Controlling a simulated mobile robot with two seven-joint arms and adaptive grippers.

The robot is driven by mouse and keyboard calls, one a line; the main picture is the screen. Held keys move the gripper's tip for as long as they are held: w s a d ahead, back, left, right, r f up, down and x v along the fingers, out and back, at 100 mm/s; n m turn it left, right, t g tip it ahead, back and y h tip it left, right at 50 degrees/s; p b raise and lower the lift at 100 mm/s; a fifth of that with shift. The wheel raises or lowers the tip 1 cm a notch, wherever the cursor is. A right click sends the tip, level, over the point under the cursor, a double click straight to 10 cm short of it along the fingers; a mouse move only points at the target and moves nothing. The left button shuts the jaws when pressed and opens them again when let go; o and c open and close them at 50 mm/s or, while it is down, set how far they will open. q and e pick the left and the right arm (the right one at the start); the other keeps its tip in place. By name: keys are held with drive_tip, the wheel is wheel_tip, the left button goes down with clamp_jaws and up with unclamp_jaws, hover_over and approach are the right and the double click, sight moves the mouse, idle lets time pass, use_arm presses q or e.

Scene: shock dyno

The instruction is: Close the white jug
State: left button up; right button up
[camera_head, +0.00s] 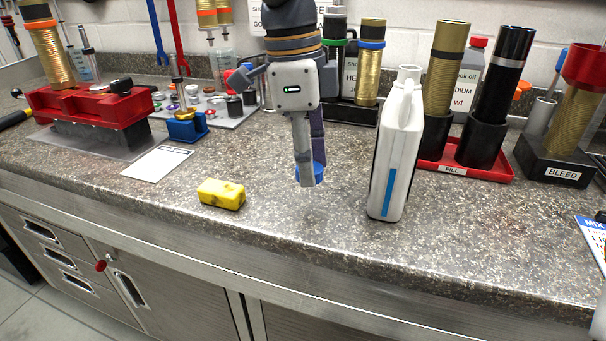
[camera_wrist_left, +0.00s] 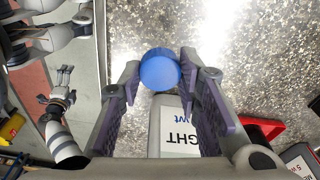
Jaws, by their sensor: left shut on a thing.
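The white jug (camera_head: 397,150) stands upright on the counter, with a blue stripe on its side and a bare neck at its top. In the left wrist view part of the jug (camera_wrist_left: 172,130) shows below the cap, with printed letters on it. My left gripper (camera_head: 310,175) points down, left of the jug and apart from it. It is shut on a blue cap (camera_wrist_left: 160,70), held between its fingertips in the left wrist view. The cap (camera_head: 319,172) is partly hidden by a finger in the head view. My right gripper (camera_wrist_left: 62,85) shows small at the left of the wrist view; its jaw state is unclear.
A yellow sponge-like block (camera_head: 221,194) lies left of my left gripper. A red tray (camera_head: 470,172) with dark holders stands behind and right of the jug. A black BLEED stand (camera_head: 560,160) is farther right. The counter in front of the jug is clear.

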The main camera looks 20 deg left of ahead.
use_arm(q)
drive_tip(key=s+d+r, duration=0.6)
drive_tip(key=s+r, duration=0.1)
drive_tip(key=s, duration=0.3)
